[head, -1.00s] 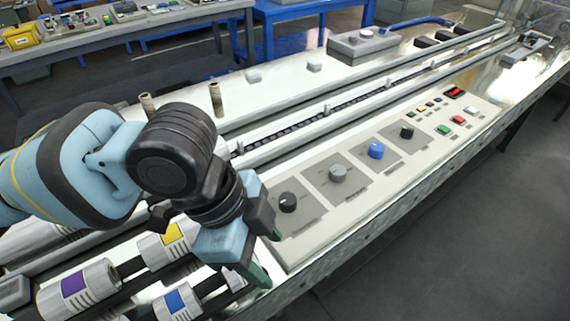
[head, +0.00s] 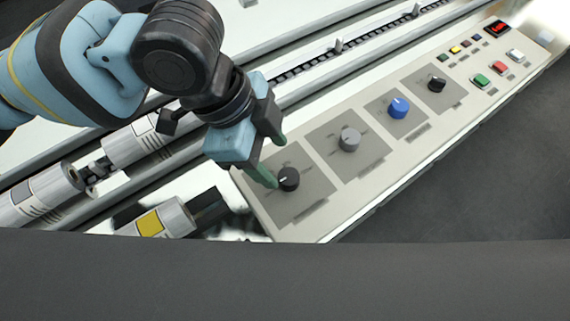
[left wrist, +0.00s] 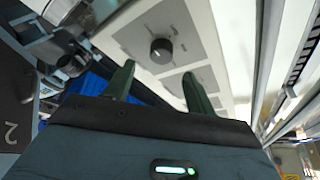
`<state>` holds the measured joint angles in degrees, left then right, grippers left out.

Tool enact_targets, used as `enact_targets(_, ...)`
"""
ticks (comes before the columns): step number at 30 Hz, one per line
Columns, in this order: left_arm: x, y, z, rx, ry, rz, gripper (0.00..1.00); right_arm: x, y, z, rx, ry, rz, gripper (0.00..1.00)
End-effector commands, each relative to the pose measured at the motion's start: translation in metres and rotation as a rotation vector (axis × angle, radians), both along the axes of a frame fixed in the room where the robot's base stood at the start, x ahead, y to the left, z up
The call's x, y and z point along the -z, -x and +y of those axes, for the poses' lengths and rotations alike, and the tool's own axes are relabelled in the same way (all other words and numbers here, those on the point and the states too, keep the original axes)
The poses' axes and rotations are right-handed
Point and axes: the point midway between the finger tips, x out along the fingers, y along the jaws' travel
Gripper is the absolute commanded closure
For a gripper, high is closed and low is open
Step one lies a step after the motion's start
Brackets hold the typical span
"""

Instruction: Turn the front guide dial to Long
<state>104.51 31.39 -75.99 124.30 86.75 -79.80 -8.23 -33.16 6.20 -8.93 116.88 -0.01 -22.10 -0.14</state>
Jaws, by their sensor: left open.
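A control panel (head: 325,205) carries a row of dials. The nearest is a black dial (head: 288,179) on a grey square plate; it also shows in the left wrist view (left wrist: 161,50). Further along are a grey dial (head: 349,138), a blue dial (head: 398,107) and a second black dial (head: 437,83). Their labels are too small to read, so I cannot tell which is the front guide dial. My right gripper is not in view.
Beyond the dials are coloured buttons, including a green button (head: 481,80) and a red button (head: 499,68), and a red display (head: 497,28). Labelled rolls, one with a yellow label (head: 150,224), lie left of the panel. A conveyor track (head: 360,37) runs behind it.

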Motion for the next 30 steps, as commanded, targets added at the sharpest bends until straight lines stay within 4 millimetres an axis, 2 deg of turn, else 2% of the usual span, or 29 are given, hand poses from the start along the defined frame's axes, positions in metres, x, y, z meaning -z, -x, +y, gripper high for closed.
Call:
enact_targets(3,0.02,0.002,-0.007,0.002,-0.001,0.004,0.45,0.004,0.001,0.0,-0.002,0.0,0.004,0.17)
enact_targets(10,0.046,0.003,-0.018,0.0,-0.001,0.002,0.45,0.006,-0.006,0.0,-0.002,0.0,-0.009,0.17)
enact_targets(15,0.053,0.004,-0.022,-0.001,0.0,0.001,0.45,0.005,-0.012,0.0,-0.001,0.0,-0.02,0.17)
enact_targets(23,0.054,0.004,-0.022,0.0,0.0,0.0,0.45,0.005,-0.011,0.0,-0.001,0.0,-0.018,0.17)
enact_targets(30,0.054,0.003,-0.022,-0.001,0.0,0.0,0.76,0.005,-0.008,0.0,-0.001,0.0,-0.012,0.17)
